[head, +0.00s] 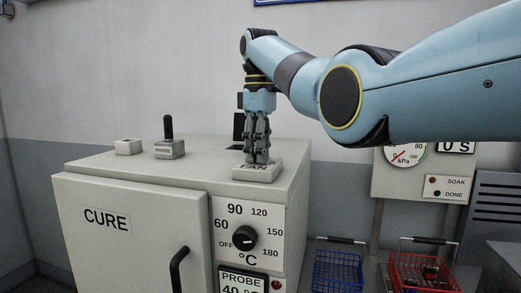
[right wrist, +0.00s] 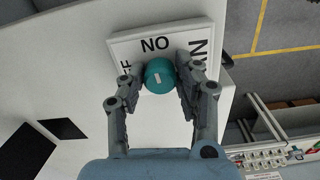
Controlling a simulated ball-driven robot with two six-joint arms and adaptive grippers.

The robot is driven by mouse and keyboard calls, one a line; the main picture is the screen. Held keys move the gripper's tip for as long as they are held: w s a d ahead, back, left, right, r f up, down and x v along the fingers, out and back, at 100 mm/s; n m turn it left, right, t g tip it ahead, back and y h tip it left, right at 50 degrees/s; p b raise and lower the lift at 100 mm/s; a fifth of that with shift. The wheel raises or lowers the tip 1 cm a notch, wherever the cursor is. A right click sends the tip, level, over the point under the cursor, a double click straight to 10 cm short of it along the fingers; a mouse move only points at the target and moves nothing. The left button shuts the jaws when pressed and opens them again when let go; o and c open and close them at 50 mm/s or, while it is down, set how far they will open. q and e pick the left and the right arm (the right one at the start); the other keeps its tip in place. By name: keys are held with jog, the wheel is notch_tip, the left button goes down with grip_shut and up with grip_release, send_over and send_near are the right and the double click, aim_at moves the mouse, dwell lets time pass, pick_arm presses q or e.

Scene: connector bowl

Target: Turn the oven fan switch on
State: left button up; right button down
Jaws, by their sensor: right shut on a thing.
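The fan switch is a teal round knob (right wrist: 159,76) with a short white mark, on a pale plate (right wrist: 120,40) lettered around it. In the head view the plate labelled FAN (head: 256,174) sits on top of the pale CURE oven (head: 130,215). My right gripper (head: 257,157) points straight down over it, and its fingers hide the knob there. In the right wrist view my right gripper (right wrist: 161,70) has a finger on each side of the knob and is shut on it. The lettering is partly covered by the fingers. My left gripper is not in view.
A lever switch (head: 169,145) and a small pale block (head: 128,147) stand on the oven top, left of the FAN plate. The oven front has a temperature dial (head: 245,238) and a door handle (head: 178,270). Blue (head: 338,268) and red (head: 425,272) baskets stand to the right.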

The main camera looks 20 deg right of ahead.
jog(key=shift+r+m, duration=0.15)
jog(key=shift+m, duration=0.45)
jog(key=c, duration=0.9)
grip_release()
jog(key=shift+c, duration=0.2)
